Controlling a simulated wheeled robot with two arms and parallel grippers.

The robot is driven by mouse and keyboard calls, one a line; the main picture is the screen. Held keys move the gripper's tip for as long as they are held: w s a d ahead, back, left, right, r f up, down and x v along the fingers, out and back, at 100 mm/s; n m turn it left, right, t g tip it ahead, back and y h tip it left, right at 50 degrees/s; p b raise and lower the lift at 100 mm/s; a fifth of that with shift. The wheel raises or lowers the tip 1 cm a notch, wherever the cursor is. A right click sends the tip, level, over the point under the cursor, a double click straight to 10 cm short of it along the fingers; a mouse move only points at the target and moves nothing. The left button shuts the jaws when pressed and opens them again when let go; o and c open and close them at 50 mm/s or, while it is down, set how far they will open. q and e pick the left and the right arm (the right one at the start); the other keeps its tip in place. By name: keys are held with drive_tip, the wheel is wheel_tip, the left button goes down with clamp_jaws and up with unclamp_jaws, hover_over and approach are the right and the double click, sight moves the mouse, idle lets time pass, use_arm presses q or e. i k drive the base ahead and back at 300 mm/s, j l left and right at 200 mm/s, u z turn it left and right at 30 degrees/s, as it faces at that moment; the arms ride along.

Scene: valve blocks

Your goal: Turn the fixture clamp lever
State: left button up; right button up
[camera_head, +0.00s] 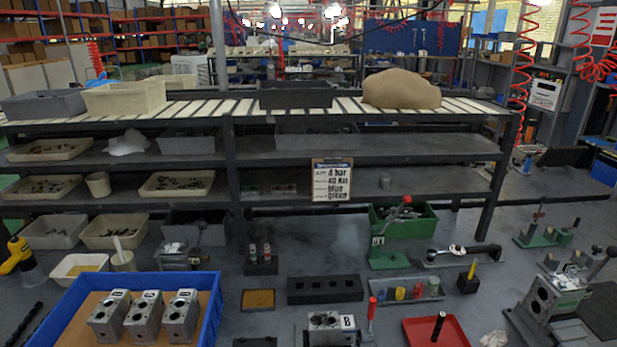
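Several lever devices stand on the grey bench, and I cannot tell which one the task means. A red-handled lever (371,312) stands upright beside a metal block marked B (326,322) at the bottom middle. A green-based fixture (388,259) has a slanted lever with a red knob (407,200). At the right, a metal valve block (541,299) sits in a fixture with a dark-handled lever (602,263) slanting up to the right. Another small green fixture (537,238) stands behind it. Neither of my grippers is in view.
A blue tray (213,318) with three metal blocks stands at the lower left. A red tray (457,331) with a black-handled tool is at the bottom right of centre. A black block with holes (325,289) and a rack of coloured pieces (408,295) lie between. Shelves (270,156) rise behind.

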sight(373, 301)
drive_tip(key=l+u, duration=0.2)
drive_tip(key=u, duration=0.6)
drive_tip(key=l+u, duration=0.25)
drive_tip(key=k+l+u, duration=0.2)
drive_tip(key=l, duration=0.25)
drive_tip(key=l+u, duration=0.25)
drive_tip(key=l, duration=0.15)
drive_tip(key=k+l+u, duration=0.2)
drive_tip(key=i+l, duration=0.05)
drive_tip(key=l, duration=0.05)
